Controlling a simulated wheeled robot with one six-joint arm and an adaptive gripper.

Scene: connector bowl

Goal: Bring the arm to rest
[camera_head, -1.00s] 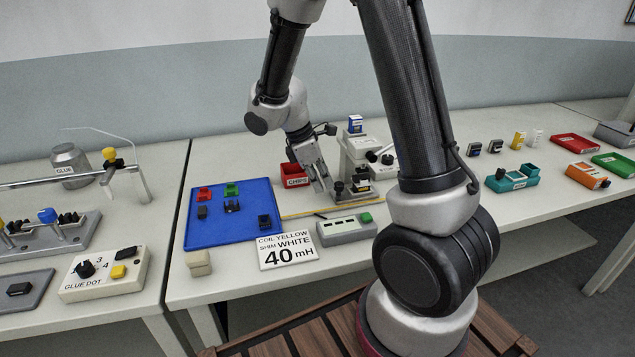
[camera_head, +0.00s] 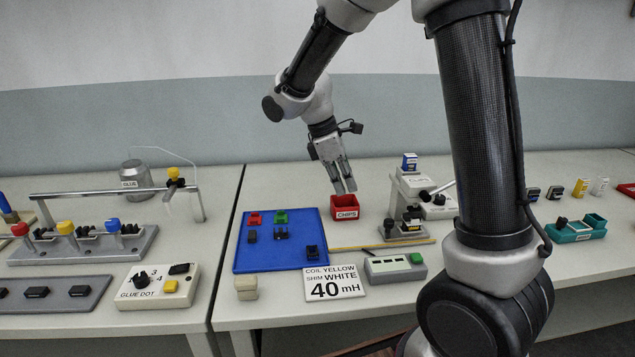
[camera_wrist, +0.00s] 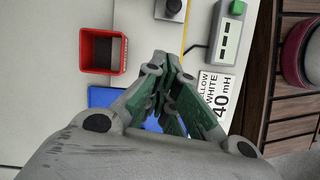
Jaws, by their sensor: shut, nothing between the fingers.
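My gripper (camera_head: 349,188) is shut and empty. In the head view its fingertips point down in front of or above the red CHIPS bin (camera_head: 345,207), held above the table. In the wrist view the closed fingers (camera_wrist: 166,62) point toward the table, with the red bin (camera_wrist: 103,72) to their left and looking empty but for a dark inside. My arm hangs over the workbench from the upper right.
A blue mat (camera_head: 268,257) with small red, green and black parts lies left of the bin. A clamp-like station (camera_head: 408,205) stands close to its right. The sign (camera_head: 334,283) reads coil yellow, shim white, 40 mH. A grey meter box (camera_head: 394,267) lies in front.

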